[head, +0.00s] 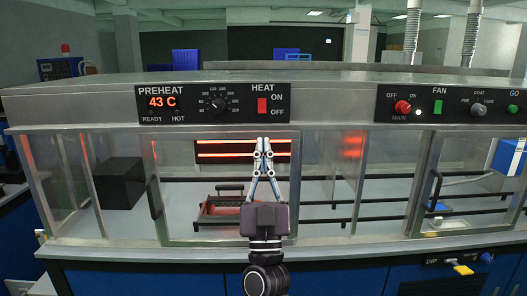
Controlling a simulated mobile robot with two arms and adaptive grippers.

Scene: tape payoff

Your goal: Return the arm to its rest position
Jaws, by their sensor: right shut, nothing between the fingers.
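My right gripper (263,145) is in the middle of the head view, pointing up and away in front of the machine's left glass door. Its fingers are shut with nothing between them. My right arm comes up from the bottom edge of the picture. My left gripper is not in view. The machine's metal housing (320,92) runs across the whole view. The gripper overlaps the glass door in the picture; I cannot tell how far it is from the glass.
The preheat panel (213,103) reads 43 C, beside a dial and a red heat switch (262,106). Heater bars (225,154) glow orange inside. A fan panel (450,105) is at right. Yellow handle (463,269) protrudes below.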

